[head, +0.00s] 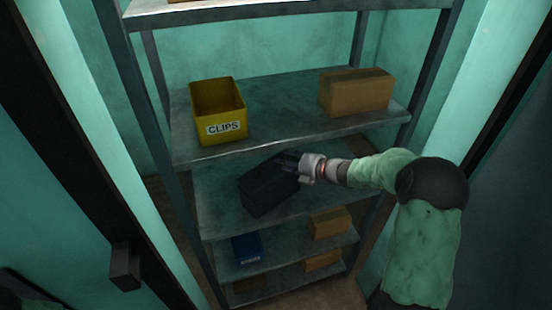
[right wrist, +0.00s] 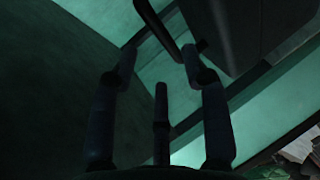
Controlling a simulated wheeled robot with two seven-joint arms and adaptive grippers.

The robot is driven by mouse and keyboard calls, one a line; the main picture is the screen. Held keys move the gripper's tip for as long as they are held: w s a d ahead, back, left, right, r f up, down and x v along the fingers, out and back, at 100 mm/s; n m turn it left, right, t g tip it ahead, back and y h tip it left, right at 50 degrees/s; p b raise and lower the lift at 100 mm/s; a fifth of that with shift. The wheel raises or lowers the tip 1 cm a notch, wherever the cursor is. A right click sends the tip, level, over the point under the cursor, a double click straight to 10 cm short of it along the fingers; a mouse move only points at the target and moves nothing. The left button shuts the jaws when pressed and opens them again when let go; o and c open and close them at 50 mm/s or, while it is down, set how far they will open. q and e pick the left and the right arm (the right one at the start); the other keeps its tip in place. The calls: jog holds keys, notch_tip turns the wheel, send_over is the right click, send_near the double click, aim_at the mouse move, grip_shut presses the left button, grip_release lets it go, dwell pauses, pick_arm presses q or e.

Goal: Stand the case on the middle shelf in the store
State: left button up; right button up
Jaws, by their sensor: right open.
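The black case (head: 266,192) is at the middle shelf (head: 215,205), turned at an angle across it. It looks set on the board, but its underside is too dark to tell for certain. My right gripper (head: 291,160) is at the case's upper right edge and hides part of its top. In the right wrist view my right gripper (right wrist: 160,62) has its fingers spread apart. A dark block, apparently the case (right wrist: 262,35), is beyond the fingers at upper right. A dark bar, maybe its handle, lies close to the fingertips; contact cannot be told. My left gripper is out of view.
The shelf above holds a yellow CLIPS bin (head: 219,111) and a cardboard box (head: 356,91). Lower shelves hold a blue bin (head: 247,249) and small cartons (head: 330,222). Rack posts (head: 128,80) flank the shelves. The middle shelf is bare left of the case.

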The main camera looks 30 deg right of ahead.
jog(key=shift+v, duration=2.25)
jog(key=s+a+f+n+g+y, duration=0.1)
jog(key=s+a+f+n+g, duration=0.15)
jog(key=a+f+n, duration=0.45)
jog(key=s+a+f+n+g, duration=0.2)
jog(key=a+f+n+g, duration=0.15)
jog(key=f, duration=0.55)
jog(key=s+a+f+m+g+h, duration=0.1)
jog(key=s+a+f+m+g, duration=0.2)
jog(key=s+a+f+m, duration=0.6)
jog(key=s+a+f+m+g, duration=0.3)
jog(key=s+a+f+m, duration=0.6)
jog(key=m, duration=1.6)
jog(key=a+f, duration=0.1)
jog(key=a, duration=0.3)
jog(key=shift+s+f+g+h, duration=0.2)
jog(key=shift+f+g+h, duration=0.2)
jog(key=shift+f, duration=0.1)
